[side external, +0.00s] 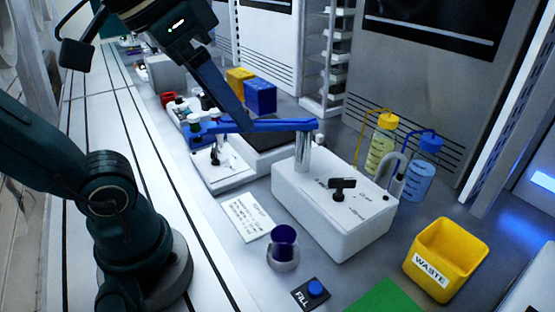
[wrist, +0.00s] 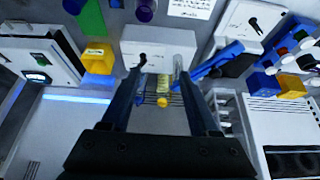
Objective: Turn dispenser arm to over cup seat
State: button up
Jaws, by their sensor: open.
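The blue dispenser arm (side external: 255,126) sits on a chrome post (side external: 303,155) on a white dispenser box (side external: 335,205). It points left in the side view, away from the cup seat. The seat (side external: 283,262) stands in front of the box with a dark blue-purple cup (side external: 284,240) in it. My gripper (side external: 238,118) is open, its fingers pointing down close to the middle of the blue arm; I cannot tell whether they touch. In the wrist view the blue arm (wrist: 217,62) lies just right of the right finger of my gripper (wrist: 162,75).
A blue FILL button (side external: 315,288) and a green mat (side external: 385,297) lie in front. A yellow WASTE bin (side external: 445,258) stands right. Yellow-capped (side external: 380,145) and blue-capped (side external: 420,170) bottles stand behind the box. A white card (side external: 247,217) lies left of the cup.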

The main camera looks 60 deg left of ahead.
jog(key=a+f+m+g+y, duration=0.2)
jog(key=a+m+g+y, duration=0.1)
jog(key=a+m+y, duration=0.15)
notch_tip(320, 180, up, 6)
jog(key=f+m+t+y, duration=0.1)
jog(key=m+t+y, duration=0.4)
jog(key=m+y, duration=1.05)
send_over(263, 128)
jog(key=s, duration=0.3)
jog(key=m+h, duration=0.3)
notch_tip(263, 128, down, 11)
jog(key=a, duration=0.1)
jog(key=shift+g, duration=0.3)
jog(key=shift+x, duration=2.5)
jog(key=shift+s+r, duration=0.1)
jog(key=shift+s, duration=0.05)
jog(key=shift+n, duration=0.3)
grip_shut()
